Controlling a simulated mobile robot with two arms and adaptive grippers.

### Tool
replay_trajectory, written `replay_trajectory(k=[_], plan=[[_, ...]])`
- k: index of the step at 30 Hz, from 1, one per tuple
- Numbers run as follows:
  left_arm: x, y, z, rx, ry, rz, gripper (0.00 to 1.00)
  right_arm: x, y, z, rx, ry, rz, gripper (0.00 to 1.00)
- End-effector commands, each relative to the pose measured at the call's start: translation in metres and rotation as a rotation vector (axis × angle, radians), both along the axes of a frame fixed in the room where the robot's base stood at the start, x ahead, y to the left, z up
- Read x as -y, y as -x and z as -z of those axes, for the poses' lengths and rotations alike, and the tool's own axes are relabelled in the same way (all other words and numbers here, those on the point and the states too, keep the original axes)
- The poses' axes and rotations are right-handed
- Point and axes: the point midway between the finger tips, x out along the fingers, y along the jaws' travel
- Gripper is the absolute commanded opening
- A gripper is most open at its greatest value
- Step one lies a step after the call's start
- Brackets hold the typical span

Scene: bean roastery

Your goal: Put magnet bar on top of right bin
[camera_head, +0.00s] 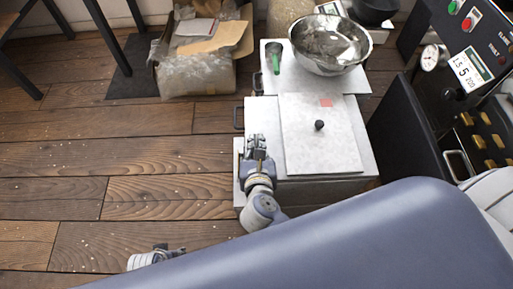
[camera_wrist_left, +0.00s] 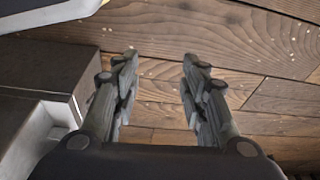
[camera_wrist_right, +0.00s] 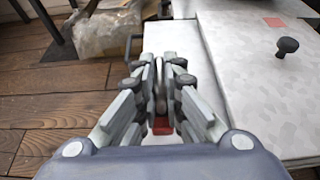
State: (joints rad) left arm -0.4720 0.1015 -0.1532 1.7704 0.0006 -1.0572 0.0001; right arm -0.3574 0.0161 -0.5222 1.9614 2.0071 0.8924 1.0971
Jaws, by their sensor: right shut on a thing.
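My right gripper (camera_head: 256,145) is over the left edge of the nearest white-topped bin (camera_head: 240,170), beside its lid. It is shut on a slim bar with a red part (camera_wrist_right: 162,126), seen between the fingers in the right wrist view; this looks like the magnet bar, mostly hidden by the fingers. The loose white lid (camera_head: 305,150) has a black knob (camera_head: 319,125) and a red label (camera_head: 326,102). I cannot tell which bin is the right one. My left gripper (camera_wrist_left: 160,75) is open and empty above the wood floor.
A cardboard box with plastic wrap (camera_head: 200,75) is on the floor at back left. A black machine (camera_head: 415,130) stands at right.

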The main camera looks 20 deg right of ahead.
Motion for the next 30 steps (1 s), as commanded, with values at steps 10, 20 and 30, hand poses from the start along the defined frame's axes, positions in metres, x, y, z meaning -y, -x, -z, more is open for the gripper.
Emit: replay_trajectory(k=[10, 20, 30], plan=[[-0.002, -0.004, -0.021, 0.007, -0.003, -0.003, 0.40, 0.000, -0.001, 0.017, 0.005, 0.000, -0.001, 0.00], [-0.002, -0.007, -0.025, 0.013, -0.003, -0.003, 0.40, 0.000, -0.001, 0.020, 0.005, 0.000, -0.001, 0.00], [-0.002, -0.006, -0.025, 0.011, -0.003, -0.003, 0.40, 0.000, 0.000, 0.019, 0.003, 0.000, 0.000, 0.29]])
